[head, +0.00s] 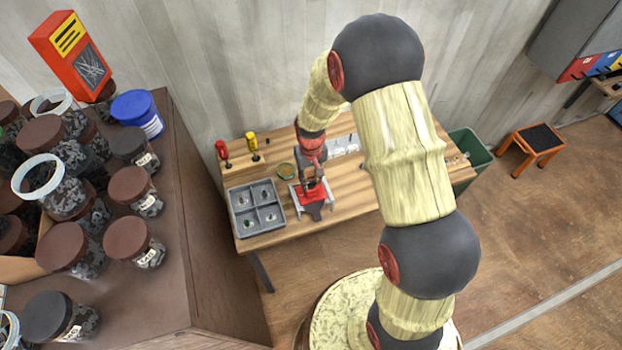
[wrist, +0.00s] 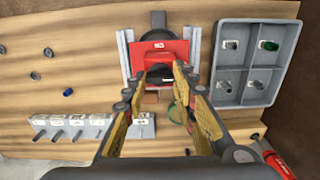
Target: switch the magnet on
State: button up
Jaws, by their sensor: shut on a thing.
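A red device (head: 312,193), which I take to be the magnet, sits between light metal rails on the wooden bench. In the wrist view the red device (wrist: 176,52) has a white label and a raised red block (wrist: 158,63) at its near side, with a dark round part beyond. My gripper (head: 313,180) reaches down over it. In the wrist view my gripper's fingertips (wrist: 160,72) are on either side of the raised red block, shut on it. The fingers partly hide its sides. I cannot tell the switch position.
A grey four-compartment tray (head: 233,193) stands close beside the device. A grey holder (wrist: 95,121) with several slots is on the bench. Jars crowd a brown cabinet (head: 190,215) at left.

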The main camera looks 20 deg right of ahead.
jog(key=c, duration=0.5)
jog(key=shift+c, duration=0.3)
jog(key=n+b, duration=0.1)
jog(key=n, duration=0.2)
jog(key=shift+f+n+b, duration=0.1)
jog(key=shift+n+b, duration=0.25)
jog(key=shift+n, duration=0.05)
jog(key=n+b, duration=0.1)
jog(key=n, duration=0.3)
jog(key=shift+n, duration=0.3)
jog(key=n+b, duration=0.1)
jog(key=n, duration=0.4)
jog(key=shift+b, duration=0.35)
jog(key=shift+n+b, duration=0.35)
jog(key=shift+n, duration=1.95)
jog(key=o, duration=1.2)
jog(key=shift+c, duration=0.2)
